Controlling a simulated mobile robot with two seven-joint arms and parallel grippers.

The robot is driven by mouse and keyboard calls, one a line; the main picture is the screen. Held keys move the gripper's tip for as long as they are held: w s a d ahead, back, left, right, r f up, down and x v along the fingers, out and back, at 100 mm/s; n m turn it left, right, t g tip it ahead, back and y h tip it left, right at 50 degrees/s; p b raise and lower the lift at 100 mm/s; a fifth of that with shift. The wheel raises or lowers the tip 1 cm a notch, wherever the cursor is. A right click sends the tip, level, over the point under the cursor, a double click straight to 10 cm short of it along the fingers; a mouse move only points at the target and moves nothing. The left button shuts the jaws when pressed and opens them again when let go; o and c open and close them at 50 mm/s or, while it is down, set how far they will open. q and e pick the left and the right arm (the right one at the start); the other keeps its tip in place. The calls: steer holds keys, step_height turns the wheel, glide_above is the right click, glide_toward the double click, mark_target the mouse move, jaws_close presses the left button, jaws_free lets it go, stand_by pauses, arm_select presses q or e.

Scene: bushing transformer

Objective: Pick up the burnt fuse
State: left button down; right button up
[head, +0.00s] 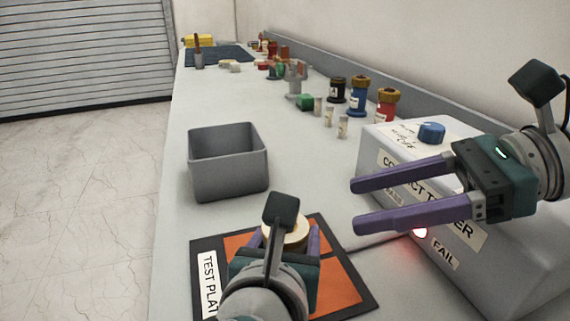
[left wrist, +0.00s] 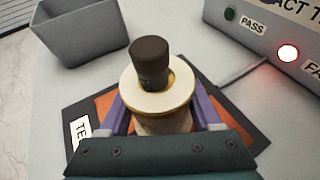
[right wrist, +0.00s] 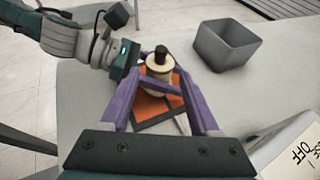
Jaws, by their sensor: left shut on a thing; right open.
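A dark brown cylinder (left wrist: 151,62) stands upright in a cream round-flanged body (left wrist: 178,92); it also shows in the right wrist view (right wrist: 161,54). It is the dark, burnt-looking part here, but no label confirms it as the burnt fuse. My left gripper (left wrist: 165,118) is shut around the cream body, below its flange, over the test plate (head: 347,272). In the head view, my left wrist partly hides the cream body (head: 290,232). My right gripper (head: 355,205) is open and empty, in front of the tester. In the right wrist view, the cylinder appears beyond its fingers.
The contact tester (head: 500,265) has its red FAIL light (head: 420,232) lit and a blue knob (head: 431,131). An empty grey bin (head: 228,175) stands behind the plate. Several small cream cylinders (head: 342,127) and coloured bushings (head: 358,97) stand along the back. The bench between is clear.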

mark_target(304, 228)
steer(key=x, duration=0.8)
jaws_close()
stand_by(0.4)
